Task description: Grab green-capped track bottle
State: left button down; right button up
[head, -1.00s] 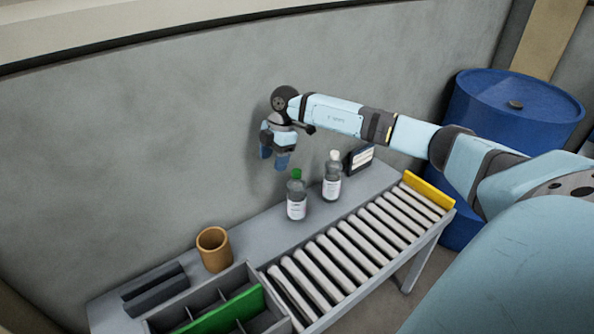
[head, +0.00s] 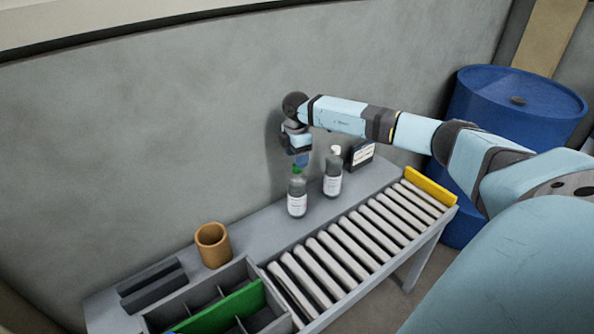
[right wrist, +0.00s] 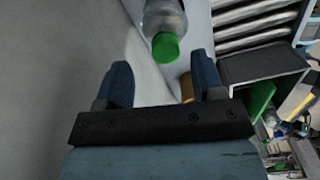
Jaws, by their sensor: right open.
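The green-capped bottle (head: 297,197) stands upright on the grey table beside the rollers, with a white label on its dark body. My right gripper (head: 298,158) is open just above and behind it, with a fingertip overlapping the cap in the head view. In the right wrist view the green cap (right wrist: 165,47) and clear bottle lie ahead of the open fingers (right wrist: 163,80), which are empty and apart from it. A white-capped bottle (head: 332,176) stands upright to the right. My left gripper is not in view.
A brown cup (head: 213,246) and a grey divided bin with a green divider (head: 228,309) stand to the left. Rollers (head: 345,252) run along the front, ending at a yellow stop (head: 430,193). The grey wall is close behind.

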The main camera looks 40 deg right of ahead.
send_over(297, 191)
jog(key=w+d, duration=0.2)
notch_tip(297, 191, down, 5)
jog(key=shift+a+r, duration=0.1)
jog(key=shift+r, duration=0.2)
grip_shut()
